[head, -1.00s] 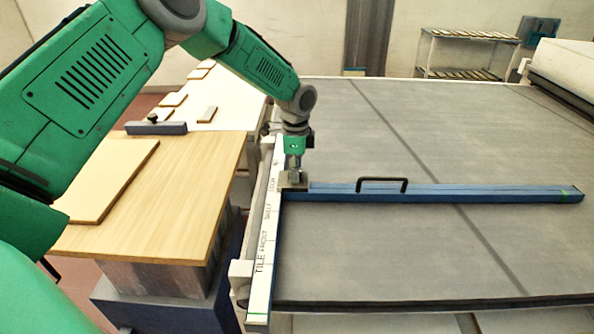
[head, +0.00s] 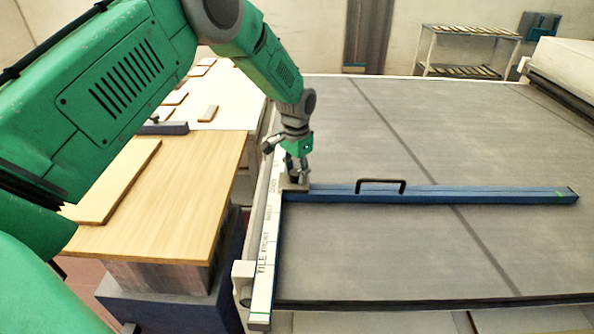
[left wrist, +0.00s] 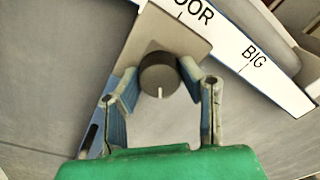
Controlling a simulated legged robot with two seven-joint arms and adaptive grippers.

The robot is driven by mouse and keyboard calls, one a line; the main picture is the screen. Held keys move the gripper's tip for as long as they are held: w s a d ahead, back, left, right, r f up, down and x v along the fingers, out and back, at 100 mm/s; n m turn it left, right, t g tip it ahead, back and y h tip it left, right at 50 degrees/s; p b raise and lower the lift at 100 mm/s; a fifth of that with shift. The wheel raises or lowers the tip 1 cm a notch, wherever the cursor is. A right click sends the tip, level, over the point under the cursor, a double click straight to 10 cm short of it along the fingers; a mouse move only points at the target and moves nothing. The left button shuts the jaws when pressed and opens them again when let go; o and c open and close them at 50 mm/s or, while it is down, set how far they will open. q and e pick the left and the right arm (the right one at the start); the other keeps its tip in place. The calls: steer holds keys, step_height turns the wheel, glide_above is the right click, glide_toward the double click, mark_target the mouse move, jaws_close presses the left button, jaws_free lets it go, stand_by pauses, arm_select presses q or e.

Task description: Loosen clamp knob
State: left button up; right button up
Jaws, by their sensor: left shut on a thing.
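The clamp knob (left wrist: 159,72) is a dark round knob with a white line, which points toward the bottom of the left wrist view. It sits on a beige clamp plate (left wrist: 185,36) beside the white lettered rail (left wrist: 262,52). My left gripper (left wrist: 161,84) is shut on the knob, one finger on each side. In the head view my left gripper (head: 296,176) points down over the rail end of the blue bar (head: 470,194); the knob is mostly hidden there. My right gripper is not in view.
The blue bar with a black handle (head: 381,184) lies across the wide grey belt (head: 420,250). A wooden table (head: 180,205) with a board (head: 112,180) stands on the left. A rack (head: 468,48) stands at the back. The belt is otherwise clear.

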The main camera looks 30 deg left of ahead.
mark_target(297, 171)
arm_select(q)
steer(key=n, duration=0.5)
steer(key=shift+s+f+n+p, duration=0.2)
steer(key=shift+f+n+p, duration=0.05)
steer(key=shift+n+p, duration=0.05)
steer(key=n, duration=0.4)
steer(key=shift+n, duration=0.7)
steer(key=o, duration=1.2)
steer(key=shift+c, duration=0.2)
steer(key=shift+w, duration=0.2)
steer(key=shift+r, duration=0.1)
steer(key=shift+r, duration=0.35)
step_height(297, 171, up, 11)
